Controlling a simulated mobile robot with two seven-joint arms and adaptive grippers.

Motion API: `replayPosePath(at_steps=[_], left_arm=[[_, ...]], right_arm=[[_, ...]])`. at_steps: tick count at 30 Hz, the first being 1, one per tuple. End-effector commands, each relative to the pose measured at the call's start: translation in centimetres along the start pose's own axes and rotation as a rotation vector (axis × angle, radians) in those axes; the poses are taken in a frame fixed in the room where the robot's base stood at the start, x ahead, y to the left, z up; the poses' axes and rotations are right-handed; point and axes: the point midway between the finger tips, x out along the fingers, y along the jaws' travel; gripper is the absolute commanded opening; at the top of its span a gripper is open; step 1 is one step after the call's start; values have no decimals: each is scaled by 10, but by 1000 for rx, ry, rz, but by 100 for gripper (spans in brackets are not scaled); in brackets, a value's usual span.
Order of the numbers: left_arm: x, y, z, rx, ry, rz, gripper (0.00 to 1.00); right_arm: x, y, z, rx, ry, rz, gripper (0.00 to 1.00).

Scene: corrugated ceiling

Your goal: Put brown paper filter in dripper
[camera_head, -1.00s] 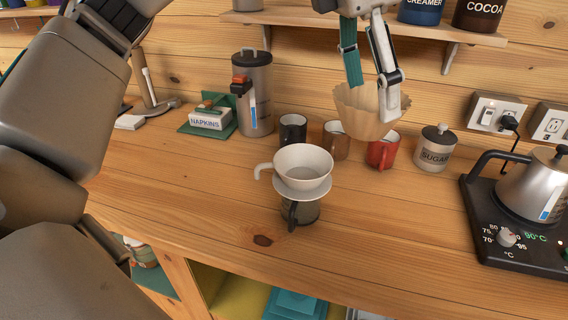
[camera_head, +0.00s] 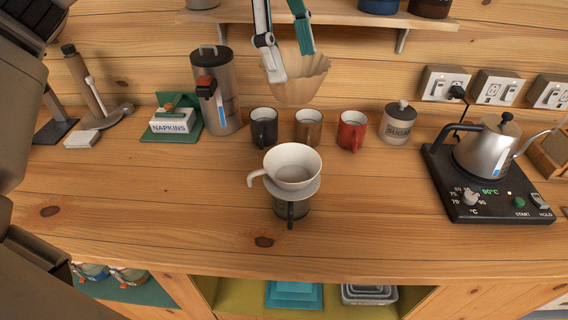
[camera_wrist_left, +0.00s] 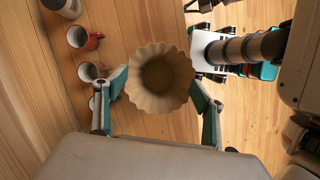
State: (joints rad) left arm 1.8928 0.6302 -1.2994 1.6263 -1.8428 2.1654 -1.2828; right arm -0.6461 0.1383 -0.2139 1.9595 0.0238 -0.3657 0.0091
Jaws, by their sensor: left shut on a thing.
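The brown paper filter (camera_head: 300,82) is a fluted cone held in the air above and behind the dripper. My left gripper (camera_head: 288,72) is shut on it. In the left wrist view the filter (camera_wrist_left: 160,78) sits open side toward the camera, between the fingers of my left gripper (camera_wrist_left: 162,95). The white dripper (camera_head: 292,168), with a handle on its left, stands upright on a dark mug or server (camera_head: 291,207) on the counter. The inside that shows looks empty. My right gripper does not show in the head view.
Black, brown and red mugs (camera_head: 352,131) stand behind the dripper, beside a sugar jar (camera_head: 398,122). A kettle (camera_head: 486,148) on its base is at the right. A napkin box (camera_head: 172,122) and grey canister (camera_head: 217,90) are at the left. The counter front is clear.

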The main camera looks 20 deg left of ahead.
Motion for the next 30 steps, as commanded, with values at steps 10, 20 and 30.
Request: replayPosePath(at_steps=[10,20,30], left_arm=[[76,-1,-24,3,0,-7,58],[140,0,-45,1,0,-4,58],[166,0,-53,1,-1,-4,58]], right_arm=[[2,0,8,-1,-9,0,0],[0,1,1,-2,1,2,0],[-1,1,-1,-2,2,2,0]])
